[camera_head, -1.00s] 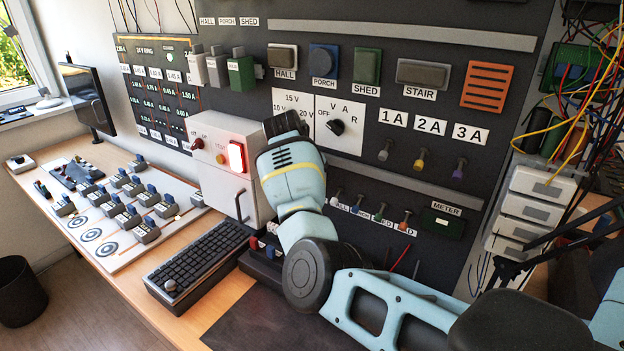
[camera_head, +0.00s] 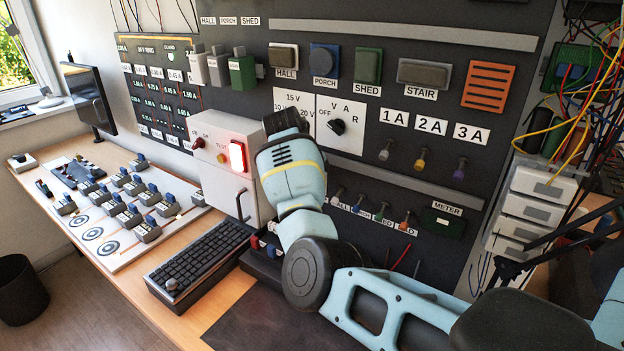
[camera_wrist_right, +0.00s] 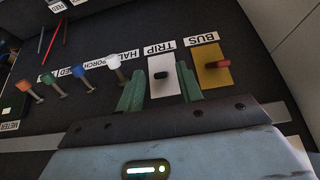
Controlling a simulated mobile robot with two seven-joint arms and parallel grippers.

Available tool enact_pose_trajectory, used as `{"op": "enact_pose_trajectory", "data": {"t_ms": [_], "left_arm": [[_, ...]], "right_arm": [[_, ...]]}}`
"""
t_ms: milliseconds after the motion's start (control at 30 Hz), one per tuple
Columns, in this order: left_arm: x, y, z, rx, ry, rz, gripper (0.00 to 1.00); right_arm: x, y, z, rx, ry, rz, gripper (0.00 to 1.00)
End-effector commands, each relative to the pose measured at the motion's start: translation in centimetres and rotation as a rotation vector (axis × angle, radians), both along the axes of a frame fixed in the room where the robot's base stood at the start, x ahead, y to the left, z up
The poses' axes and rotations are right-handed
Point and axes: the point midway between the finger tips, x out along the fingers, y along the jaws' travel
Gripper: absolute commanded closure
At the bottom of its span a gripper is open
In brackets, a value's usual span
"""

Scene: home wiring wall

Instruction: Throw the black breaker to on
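In the right wrist view, which shows labels upside down, a black lever (camera_wrist_right: 160,76) stands on a white plate marked TRIP. A red lever (camera_wrist_right: 218,64) sits beside it on a yellow plate marked BUS. My right gripper (camera_wrist_right: 159,84) is open, its two green fingers apart with the black lever between them in the picture. I cannot tell whether either finger touches it. In the head view my right wrist (camera_head: 290,175) is up against the dark panel and hides both levers and the fingertips. My left gripper is not in view.
A white box with a lit red button (camera_head: 237,156) stands left of my right wrist. A keyboard (camera_head: 200,262) lies on the desk below. Small coloured levers (camera_wrist_right: 117,72) line the panel beside TRIP. Loose wires (camera_head: 590,100) hang at the right.

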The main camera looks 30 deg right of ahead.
Motion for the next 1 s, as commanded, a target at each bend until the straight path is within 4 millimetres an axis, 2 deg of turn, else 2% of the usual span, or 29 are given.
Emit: {"op": "enact_pose_trajectory", "data": {"t_ms": [200, 400, 567, 1000], "left_arm": [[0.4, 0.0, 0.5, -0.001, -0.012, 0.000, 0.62], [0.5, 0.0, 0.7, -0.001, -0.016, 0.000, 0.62], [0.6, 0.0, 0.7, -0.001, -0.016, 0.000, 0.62], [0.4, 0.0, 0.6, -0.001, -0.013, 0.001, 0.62]], "right_arm": [[-0.6, 1.7, 3.4, 0.000, -0.007, 0.001, 0.64], [-1.1, 2.8, 5.5, -0.001, -0.005, 0.001, 0.64], [-1.3, 3.2, 6.1, -0.001, -0.004, 0.001, 0.64], [-1.3, 3.2, 6.1, -0.001, -0.003, 0.000, 0.64]]}}
